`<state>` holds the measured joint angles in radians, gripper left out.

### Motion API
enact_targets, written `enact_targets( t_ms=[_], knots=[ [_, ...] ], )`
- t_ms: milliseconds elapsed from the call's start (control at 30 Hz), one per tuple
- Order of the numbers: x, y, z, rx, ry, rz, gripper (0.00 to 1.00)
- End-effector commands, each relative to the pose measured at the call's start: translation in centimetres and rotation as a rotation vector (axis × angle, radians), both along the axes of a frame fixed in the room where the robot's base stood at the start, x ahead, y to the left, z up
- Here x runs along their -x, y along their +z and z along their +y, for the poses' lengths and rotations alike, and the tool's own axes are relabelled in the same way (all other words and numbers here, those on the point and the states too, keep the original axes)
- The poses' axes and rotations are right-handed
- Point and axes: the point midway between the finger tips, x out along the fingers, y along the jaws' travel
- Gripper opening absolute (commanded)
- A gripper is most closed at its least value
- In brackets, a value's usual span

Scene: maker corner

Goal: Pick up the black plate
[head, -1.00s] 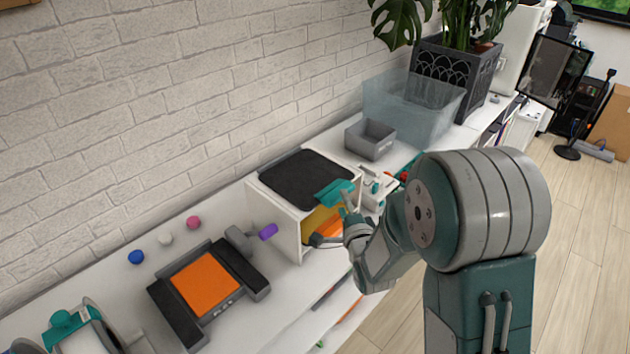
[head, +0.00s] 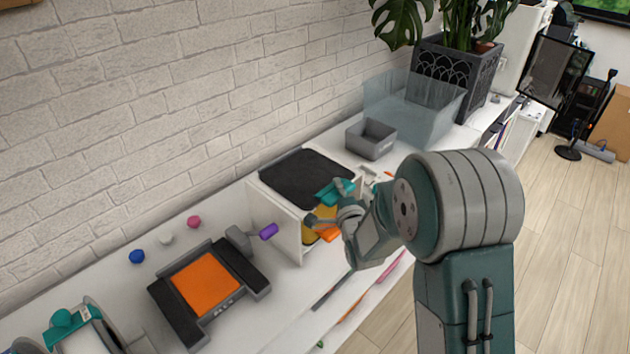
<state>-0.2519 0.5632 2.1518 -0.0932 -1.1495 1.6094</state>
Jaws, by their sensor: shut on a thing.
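The black plate (head: 300,178) is a flat dark square with rounded corners. It lies level on top of a small white open-fronted box on the worktop. My gripper (head: 327,206) is at the plate's front right corner, with one grey finger by its upper side and the other lower, in front of the box. It is shut on the plate's edge, though the contact is partly hidden by the fingers and a teal piece (head: 333,191) there. I see no clear gap between plate and box.
Orange and yellow items (head: 326,233) sit inside the white box (head: 284,223). A black printer with an orange bed (head: 206,283) stands to the left. A grey bin (head: 371,139) and a clear tub (head: 425,105) stand behind to the right. A brick wall (head: 160,110) backs the worktop.

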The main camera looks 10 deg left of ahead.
Motion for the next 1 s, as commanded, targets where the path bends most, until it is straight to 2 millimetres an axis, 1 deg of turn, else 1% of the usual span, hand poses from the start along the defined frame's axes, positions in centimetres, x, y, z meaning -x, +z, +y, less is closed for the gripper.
enact_targets(
  t_ms=[167,300,433,533,867,900,1000],
  knots=[
    [0.0,-0.2,0.0,0.002,0.0,0.005,0.0],
    [0.0,0.2,0.0,0.001,0.0,0.004,0.0],
    [0.0,1.5,0.0,0.0,0.0,0.001,0.0],
    [0.1,3.4,0.0,0.0,0.0,-0.003,0.0],
    [4.8,9.0,-1.3,-0.001,-0.001,-0.003,0.0],
    [5.4,9.5,-1.5,-0.001,-0.001,-0.003,0.0],
    [7.7,10.4,-2.1,0.0,-0.001,-0.001,0.0]
  ],
)
